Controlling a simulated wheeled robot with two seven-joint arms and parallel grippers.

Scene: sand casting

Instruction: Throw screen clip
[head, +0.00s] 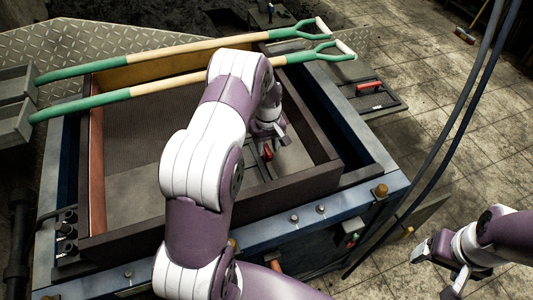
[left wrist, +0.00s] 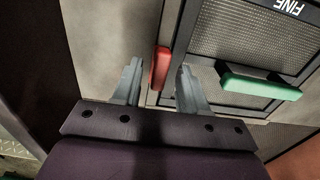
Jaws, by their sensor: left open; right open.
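In the left wrist view, a red clip (left wrist: 161,68) sits on the edge of a dark-framed mesh screen (left wrist: 235,50) marked "FINE". A green clip (left wrist: 258,88) is on the same screen, to the right. My left gripper (left wrist: 158,70) is open, its fingers on either side of the red clip; I cannot tell whether they touch it. In the head view my left gripper (head: 272,138) reaches into the box, with the red clip (head: 267,153) just below it. The arm hides much of the screen there. My right gripper (head: 447,262) is open and empty at the lower right.
The wooden-walled box (head: 310,185) stands in a blue metal frame (head: 325,207). Another panel with a red handle (head: 369,84) lies at the right. Dark cables (head: 455,110) hang at the right.

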